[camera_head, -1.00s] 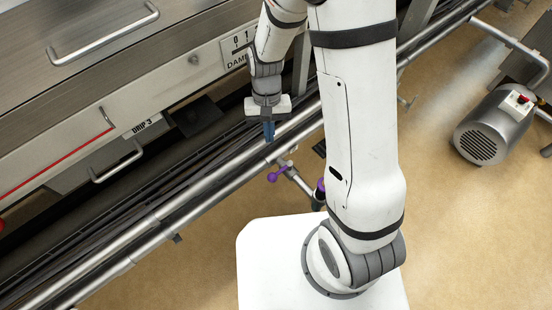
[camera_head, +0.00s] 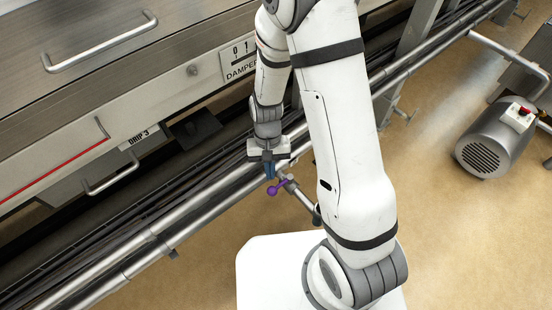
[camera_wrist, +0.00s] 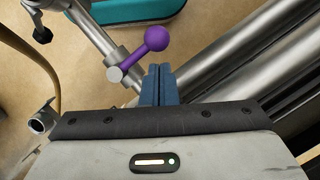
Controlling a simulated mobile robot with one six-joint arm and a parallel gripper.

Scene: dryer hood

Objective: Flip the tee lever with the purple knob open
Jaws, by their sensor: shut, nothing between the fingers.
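The tee lever's purple knob (camera_head: 272,191) sits on a short purple arm by the pipe branch, just below my gripper (camera_head: 270,172) in the head view. In the wrist view the purple knob (camera_wrist: 156,38) is at the upper middle, its arm running down left to a round metal hub (camera_wrist: 115,74) on the branch pipe (camera_wrist: 92,36). My gripper's blue fingers (camera_wrist: 158,82) are together and empty. Their tips point toward the knob and appear just short of it; contact cannot be told.
Parallel steel pipes (camera_head: 150,240) run diagonally beside the lever. The machine front with a drawer handle (camera_head: 112,180) lies behind them. A grey motor (camera_head: 485,142) stands on the floor at the right. In the wrist view, a teal object (camera_wrist: 130,10) is at the top.

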